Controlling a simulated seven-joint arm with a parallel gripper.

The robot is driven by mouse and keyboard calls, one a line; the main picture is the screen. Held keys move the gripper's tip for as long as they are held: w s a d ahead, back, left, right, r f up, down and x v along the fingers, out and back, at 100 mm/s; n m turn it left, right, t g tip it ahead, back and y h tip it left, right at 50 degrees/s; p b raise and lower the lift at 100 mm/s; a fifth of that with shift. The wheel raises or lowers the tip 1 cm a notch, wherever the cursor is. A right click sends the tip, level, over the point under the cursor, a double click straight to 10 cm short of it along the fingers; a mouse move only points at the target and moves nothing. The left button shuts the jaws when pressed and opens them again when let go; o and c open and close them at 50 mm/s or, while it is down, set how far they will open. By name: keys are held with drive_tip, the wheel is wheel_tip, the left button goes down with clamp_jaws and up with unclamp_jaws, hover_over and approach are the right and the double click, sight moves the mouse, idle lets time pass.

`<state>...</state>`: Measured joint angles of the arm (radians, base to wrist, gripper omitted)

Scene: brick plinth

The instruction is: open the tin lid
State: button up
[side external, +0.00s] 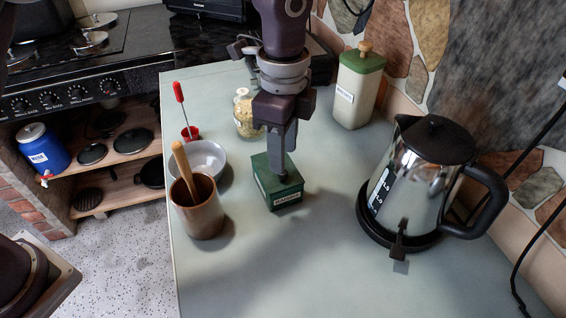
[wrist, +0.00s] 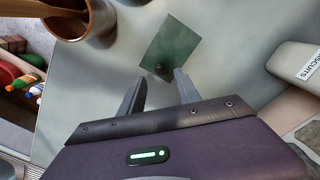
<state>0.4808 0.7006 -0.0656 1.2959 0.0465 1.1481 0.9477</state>
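A small square green tin (side external: 265,192) with a white label stands on the pale worktop. My gripper (side external: 279,168) points down over the tin in the side view, fingertips at about lid height. The side view hides the knob behind the fingers, so contact cannot be told.
A brown pot (side external: 207,220) with a wooden handle and a white bowl (side external: 212,160) stand left of the tin. A glass jar (side external: 243,125) is behind it. A tall cream canister (side external: 350,100) and a steel kettle (side external: 398,185) stand right. The worktop in front is clear.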

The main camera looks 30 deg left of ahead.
wheel_tip(320, 180, down, 4)
drive_tip(key=shift+f, duration=0.2)
clamp_jaws()
drive_tip(key=shift+r, duration=0.1)
idle(1.3)
